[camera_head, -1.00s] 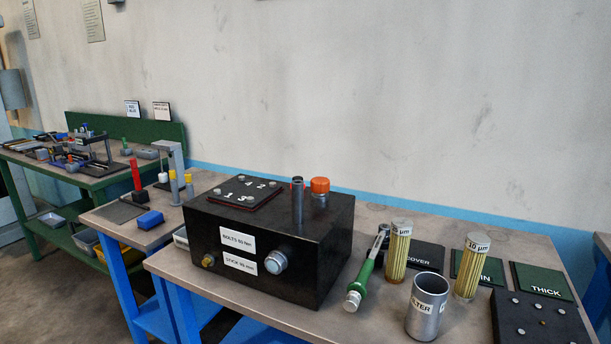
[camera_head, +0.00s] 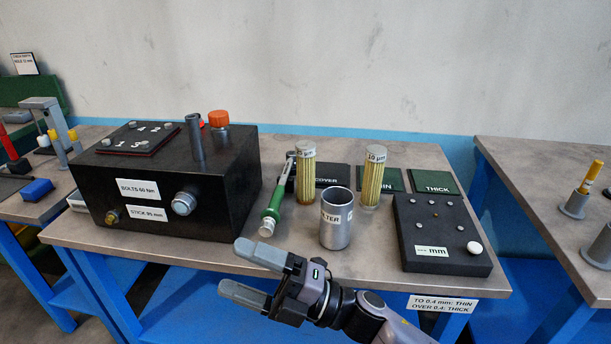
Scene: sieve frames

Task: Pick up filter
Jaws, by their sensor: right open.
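Two yellow pleated cylindrical filters stand upright on the table. The left filter (camera_head: 305,178) is beside the green-handled tool, its label partly turned away. The right filter (camera_head: 373,180) has a label reading 10 µm. A grey metal cup (camera_head: 337,222), labelled with letters ending in "TER", stands in front of and between them. My right gripper (camera_head: 250,275) is open and empty at the table's front edge, left of and nearer than the cup, fingers pointing left. It touches none of these objects. My left gripper is not in view.
A black box (camera_head: 165,190) with an orange cap stands at the left. A green-handled tool (camera_head: 276,200) lies right of it. Dark mats (camera_head: 435,182) lie behind the filters. A black bolt plate (camera_head: 440,235) is at the right. A gap separates another table (camera_head: 540,170).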

